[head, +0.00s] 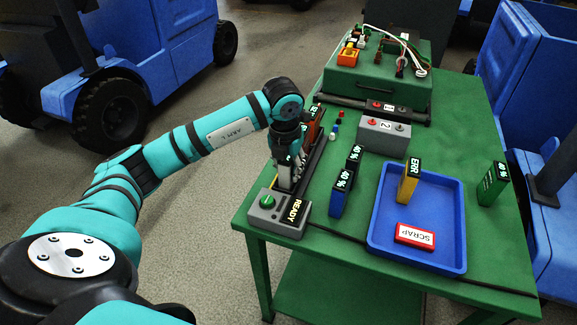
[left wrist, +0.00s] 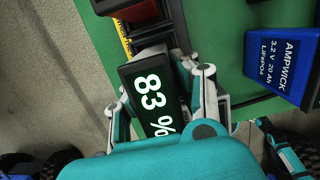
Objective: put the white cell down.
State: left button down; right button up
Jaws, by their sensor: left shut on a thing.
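My left gripper (head: 290,163) is shut on the white cell (head: 284,181) over the near end of the dark narrow rack (head: 316,160), just behind the grey READY box. In the left wrist view the cell's dark top (left wrist: 155,98) reads "83 %" and sits between the two fingers of the left gripper (left wrist: 163,105). The cell looks about upright. The fingers and arm hide much of it, and I cannot tell whether its base touches the rack. A red-orange cell (head: 313,128) stands farther along the rack. My right gripper is not in view.
The READY box (head: 265,204) has a green knob. Blue cells (head: 339,200) stand right of the rack. A green cell (head: 491,185) stands right. A grey box (head: 383,139) lies behind.

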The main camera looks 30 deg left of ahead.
pick_arm(q)
jog(key=shift+f, duration=0.1)
jog(key=c, duration=1)
grip_release()
jog(key=r, duration=0.4)
jog(key=s+r, duration=0.1)
jog(key=r, duration=0.7)
jog(key=shift+s+d+r, duration=0.1)
jog(key=shift+s+d, duration=0.15)
jog(key=shift+s, duration=0.15)
